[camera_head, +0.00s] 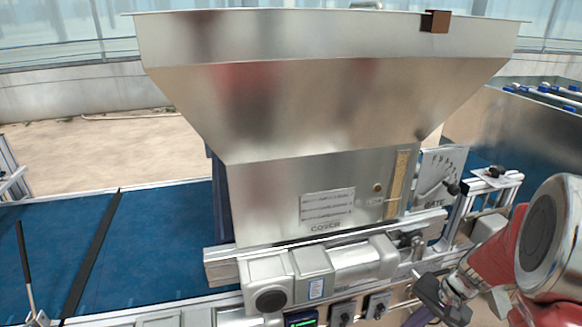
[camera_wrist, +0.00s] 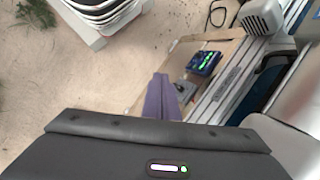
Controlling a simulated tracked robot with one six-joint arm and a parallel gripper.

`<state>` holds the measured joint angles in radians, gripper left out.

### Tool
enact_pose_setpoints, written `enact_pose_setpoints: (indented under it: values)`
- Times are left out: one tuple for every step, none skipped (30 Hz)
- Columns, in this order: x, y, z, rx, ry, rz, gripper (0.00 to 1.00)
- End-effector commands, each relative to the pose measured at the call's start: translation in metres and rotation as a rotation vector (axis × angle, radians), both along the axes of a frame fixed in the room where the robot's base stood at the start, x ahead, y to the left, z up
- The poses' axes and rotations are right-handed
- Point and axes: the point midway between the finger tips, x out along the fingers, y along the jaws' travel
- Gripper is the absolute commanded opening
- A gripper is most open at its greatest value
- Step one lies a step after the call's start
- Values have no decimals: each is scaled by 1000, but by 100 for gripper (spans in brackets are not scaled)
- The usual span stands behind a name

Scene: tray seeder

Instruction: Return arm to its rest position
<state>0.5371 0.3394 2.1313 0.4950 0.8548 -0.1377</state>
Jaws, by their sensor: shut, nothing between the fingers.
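My gripper (camera_head: 428,296) is low at the right of the head view, in front of the machine's lower front edge. My red and silver arm comes in from the right behind it. In the wrist view its purple-grey fingers (camera_wrist: 164,98) are together, with nothing held. Below them are tan floor and the front of the machine's panel. I cannot tell whether the fingers touch anything.
A large metal hopper (camera_head: 320,105) stands over a blue conveyor belt (camera_head: 150,240). A gate dial (camera_head: 440,175) is on its right. A control box with a green display (camera_wrist: 204,63) and an aluminium rail (camera_wrist: 228,80) lie near my fingers. Open floor (camera_wrist: 60,80) is at the left.

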Motion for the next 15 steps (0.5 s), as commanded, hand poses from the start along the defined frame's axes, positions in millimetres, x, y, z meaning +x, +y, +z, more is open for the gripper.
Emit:
enact_pose_setpoints:
  values:
    - [-4, 6, 10, -20, -5, 25, 0]
    - [-7, 9, 15, -31, -5, 39, 0]
    - [-11, 12, 21, -47, -6, 56, 0]
    - [-14, 15, 26, -59, -8, 70, 0]
    - [-17, 17, 31, -70, -9, 84, 0]
    - [-21, 21, 36, -85, -11, 101, 0]
    - [-24, 23, 41, -97, -13, 113, 0]
    - [-27, 25, 45, -109, -15, 127, 0]
    - [-31, 29, 51, -125, -19, 145, 0]
    - [-34, 31, 55, -137, -21, 157, 0]
    - [-37, 33, 60, -149, -26, 169, 0]
    - [-41, 36, 65, -165, -29, 186, 0]
    - [-44, 38, 69, -176, -33, 198, 0]
    - [-47, 40, 73, -189, -37, 211, 0]
    - [-51, 43, 78, -204, -42, 228, 0]
